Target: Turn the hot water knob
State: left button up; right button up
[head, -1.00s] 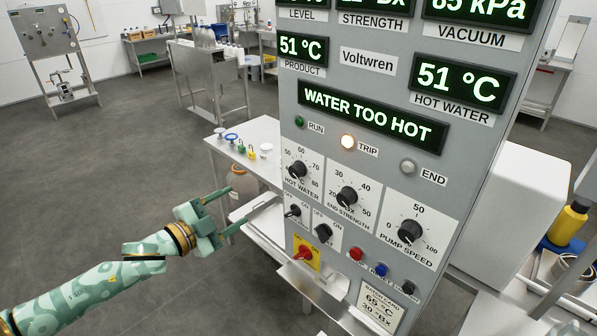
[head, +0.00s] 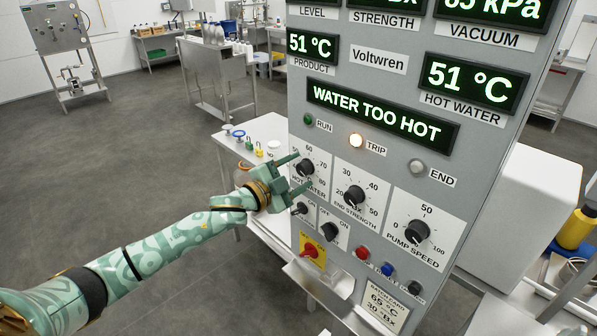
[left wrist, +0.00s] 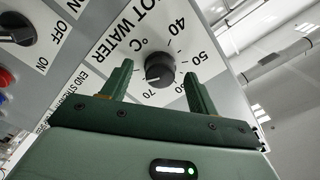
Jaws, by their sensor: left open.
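The hot water knob (head: 306,168) is a round black knob on a white dial plate at the left of the grey control panel. In the left wrist view the knob (left wrist: 159,68) shows between the two green fingers, beyond their tips. My left gripper (head: 299,172) is open and empty, with one finger above the knob and one below it in the head view. I cannot tell whether the fingers touch the panel. The dial numbers are partly covered by the gripper. My right gripper is not in view.
The grey panel (head: 375,67) reads WATER TOO HOT and its TRIP lamp (head: 355,140) glows. The end strength knob (head: 354,196) is to the right. Small ON/OFF switches (head: 329,231) and a red rotary switch (head: 312,251) are below. A white table (head: 229,152) stands behind left.

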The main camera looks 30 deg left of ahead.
pick_arm(q)
jog(key=shift+w+d, duration=0.15)
jog(key=shift+w, duration=0.25)
jog(key=c, duration=1)
